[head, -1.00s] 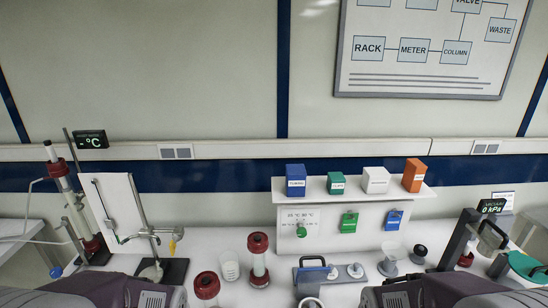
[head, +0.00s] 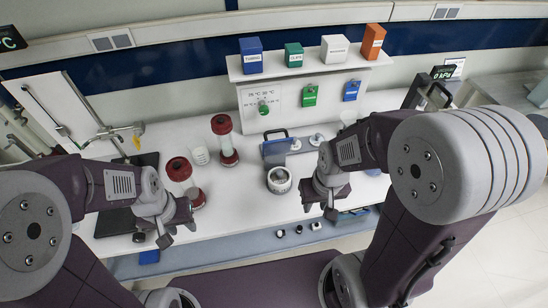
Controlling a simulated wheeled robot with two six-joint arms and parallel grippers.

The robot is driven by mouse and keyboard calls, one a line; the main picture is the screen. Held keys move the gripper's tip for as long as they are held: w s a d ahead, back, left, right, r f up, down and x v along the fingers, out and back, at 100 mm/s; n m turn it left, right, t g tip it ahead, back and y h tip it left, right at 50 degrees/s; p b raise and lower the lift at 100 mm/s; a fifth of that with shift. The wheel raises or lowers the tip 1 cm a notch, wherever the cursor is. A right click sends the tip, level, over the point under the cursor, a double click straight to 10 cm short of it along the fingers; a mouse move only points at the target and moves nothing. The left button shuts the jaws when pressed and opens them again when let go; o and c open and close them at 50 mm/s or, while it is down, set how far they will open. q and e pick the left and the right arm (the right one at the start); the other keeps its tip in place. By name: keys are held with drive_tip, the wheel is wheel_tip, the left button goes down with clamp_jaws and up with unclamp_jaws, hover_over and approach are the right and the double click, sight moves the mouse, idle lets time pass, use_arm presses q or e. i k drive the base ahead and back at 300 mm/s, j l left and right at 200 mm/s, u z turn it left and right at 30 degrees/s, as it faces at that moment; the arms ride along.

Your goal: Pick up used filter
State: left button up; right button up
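No item in view carries a readable label of used filter. A round white ring-shaped piece (head: 279,188) with a grey middle sits at the front of a blue-grey holder (head: 275,150) on the white bench; I cannot tell whether it is the filter. My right gripper (head: 319,211) hangs to the right of this piece, apart from it, with its fingers spread and nothing seen between them. My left gripper (head: 178,233) is over the bench's front edge at the left, below a red-capped clear column (head: 180,169); its fingers look parted and empty.
Small white knobs (head: 296,144) are on the holder. A shelf (head: 310,65) carries several coloured boxes. Small dark pieces lie on the lower front ledge (head: 230,250). The bench between my grippers is mostly clear.

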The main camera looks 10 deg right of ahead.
sight(279, 177)
drive_tip(key=k+j, duration=0.1)
drive_tip(key=j, duration=0.25)
drive_tip(key=k+j, duration=0.1)
drive_tip(key=j, duration=0.25)
drive_tip(key=k+j, duration=0.15)
drive_tip(key=j, duration=0.2)
drive_tip(key=k+j+z, duration=0.1)
drive_tip(key=j, duration=0.25)
